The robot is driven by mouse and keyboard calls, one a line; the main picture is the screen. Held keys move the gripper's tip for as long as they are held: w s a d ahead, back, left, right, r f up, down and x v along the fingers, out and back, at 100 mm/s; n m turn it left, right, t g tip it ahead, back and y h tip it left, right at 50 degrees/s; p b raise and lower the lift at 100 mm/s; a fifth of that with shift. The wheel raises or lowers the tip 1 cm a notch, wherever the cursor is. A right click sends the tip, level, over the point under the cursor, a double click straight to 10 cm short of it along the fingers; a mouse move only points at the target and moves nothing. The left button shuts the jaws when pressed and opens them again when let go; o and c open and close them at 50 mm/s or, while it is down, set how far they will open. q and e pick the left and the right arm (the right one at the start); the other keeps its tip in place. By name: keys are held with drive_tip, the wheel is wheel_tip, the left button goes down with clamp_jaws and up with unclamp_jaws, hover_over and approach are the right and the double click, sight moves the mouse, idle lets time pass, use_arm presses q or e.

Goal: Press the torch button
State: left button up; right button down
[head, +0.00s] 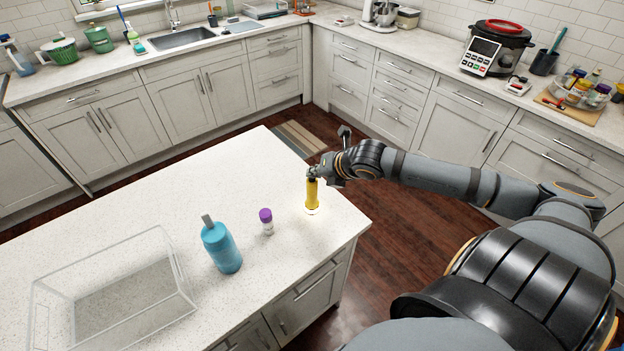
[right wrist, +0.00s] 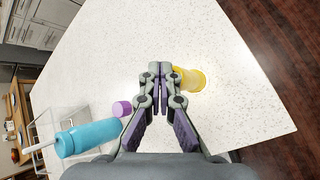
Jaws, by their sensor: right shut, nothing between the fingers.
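The yellow torch (head: 312,196) stands upright near the right corner of the white island counter, with a bright glow at its base. My right gripper (head: 313,172) is at the top of the torch, its fingers closed and empty. In the right wrist view the closed fingertips (right wrist: 160,72) lie just left of the torch (right wrist: 190,79); the fingers partly cover it, and I cannot tell whether they touch it. The button itself cannot be made out. My left gripper is not in view.
A small white bottle with a purple cap (head: 266,221) and a blue bottle (head: 221,247) stand left of the torch. A clear open bin (head: 190,290) sits at the front left of the island counter (head: 180,190). The counter behind them is clear.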

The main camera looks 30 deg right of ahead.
sight(314, 181)
drive_tip(key=shift+r, duration=0.1)
drive_tip(key=shift+r+p, duration=0.3)
drive_tip(key=shift+r, duration=0.05)
wheel_tip(314, 181, up, 6)
drive_tip(key=p, duration=0.5)
idle(0.4)
